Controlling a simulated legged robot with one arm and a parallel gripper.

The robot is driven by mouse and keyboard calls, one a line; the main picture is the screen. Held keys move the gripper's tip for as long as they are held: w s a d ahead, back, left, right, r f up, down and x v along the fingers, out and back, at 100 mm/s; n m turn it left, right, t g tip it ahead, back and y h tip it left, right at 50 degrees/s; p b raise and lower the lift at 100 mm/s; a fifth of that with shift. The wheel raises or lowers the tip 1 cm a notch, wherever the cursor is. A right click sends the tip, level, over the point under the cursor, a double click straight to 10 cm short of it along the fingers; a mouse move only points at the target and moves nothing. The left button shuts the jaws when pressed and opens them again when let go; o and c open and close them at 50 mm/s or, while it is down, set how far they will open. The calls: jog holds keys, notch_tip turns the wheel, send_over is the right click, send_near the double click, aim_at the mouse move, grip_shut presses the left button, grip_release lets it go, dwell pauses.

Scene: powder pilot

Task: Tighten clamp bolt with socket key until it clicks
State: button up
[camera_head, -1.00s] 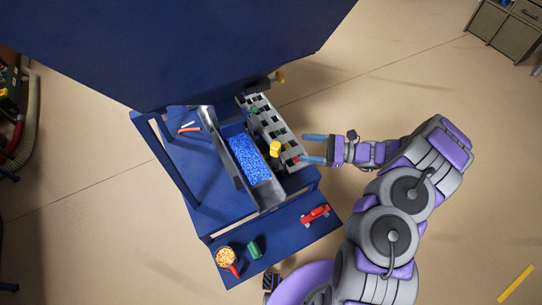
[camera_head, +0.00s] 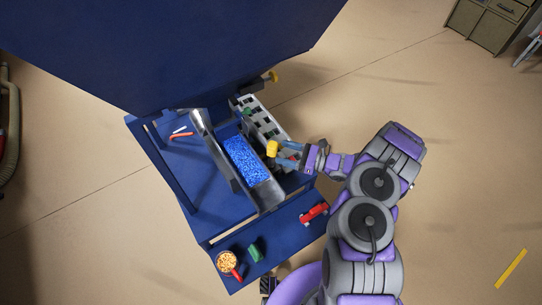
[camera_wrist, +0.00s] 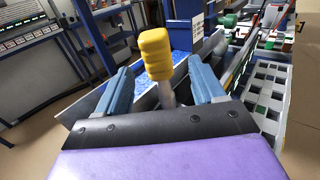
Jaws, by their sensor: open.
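A tool with a yellow handle (camera_head: 272,149), which looks like the socket key, stands beside the blue-filled trough. In the wrist view its ribbed yellow handle (camera_wrist: 155,55) stands nearly upright above a grey shaft. My gripper (camera_head: 285,155) is open at the handle's right side. In the wrist view its two blue fingers (camera_wrist: 160,78) lie to the left and right of the tool, with visible space on both sides. The shaft's lower end is hidden behind the gripper's dark edge. I cannot make out the clamp bolt.
The trough (camera_head: 268,197) holds blue granules. A grey slotted rack (camera_head: 252,106) stands to its right. A red object (camera_head: 314,212), a green block (camera_head: 255,251) and a round pan (camera_head: 227,262) lie on the blue front shelf. A large blue panel (camera_head: 180,50) rises behind.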

aim_at(268, 148)
jog(key=shift+x, duration=1.2)
jog(key=shift+b+x, duration=0.65)
jog(key=shift+x, duration=2.05)
jog(key=shift+s+d, duration=0.2)
jog(key=shift+d, duration=0.25)
jog(key=c, duration=0.5)
jog(key=shift+a, duration=0.2)
grip_shut()
jog(key=shift+r, duration=0.15)
